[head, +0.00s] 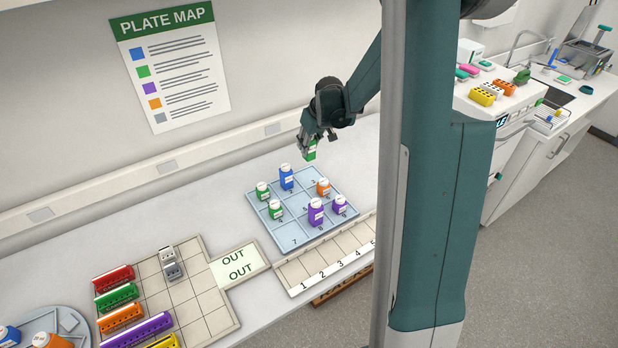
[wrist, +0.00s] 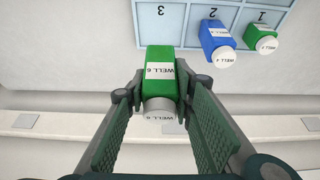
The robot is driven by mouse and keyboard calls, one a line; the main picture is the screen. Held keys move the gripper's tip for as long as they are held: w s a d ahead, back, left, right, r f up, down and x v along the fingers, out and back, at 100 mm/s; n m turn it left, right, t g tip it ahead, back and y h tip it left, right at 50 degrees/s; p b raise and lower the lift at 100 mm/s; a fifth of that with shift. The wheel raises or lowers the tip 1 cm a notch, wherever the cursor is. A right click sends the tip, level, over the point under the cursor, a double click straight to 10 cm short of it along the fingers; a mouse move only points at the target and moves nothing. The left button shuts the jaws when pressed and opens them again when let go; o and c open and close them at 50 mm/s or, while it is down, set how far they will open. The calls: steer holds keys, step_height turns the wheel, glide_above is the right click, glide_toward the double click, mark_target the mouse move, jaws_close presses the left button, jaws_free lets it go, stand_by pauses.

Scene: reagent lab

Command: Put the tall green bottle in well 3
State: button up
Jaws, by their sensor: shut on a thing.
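My gripper (head: 306,142) is shut on a green bottle (head: 311,153), held in the air behind and above the back edge of the blue tray (head: 272,231). In the wrist view the green bottle (wrist: 160,92) sits between the fingertips (wrist: 158,95), with a white cap and a label that seems to read WELL 6. Well 3 (wrist: 162,12) shows partly at the top of the wrist view, and its visible part is empty. The bottle is apart from the tray.
On the tray, a blue bottle (head: 286,178) stands in well 2 and a shorter green bottle (head: 262,190) in well 1. Another green bottle (head: 275,211), an orange bottle (head: 323,187) and two purple bottles (head: 316,212) occupy other wells. The wall is close behind.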

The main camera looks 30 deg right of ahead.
mark_target(309, 157)
steer(key=shift+f, duration=2.95)
steer(key=shift+f, duration=0.1)
steer(key=shift+f, duration=1.95)
steer(key=shift+f, duration=0.2)
steer(key=o, duration=0.9)
steer(key=shift+r, duration=0.25)
steer(key=v, duration=1.2)
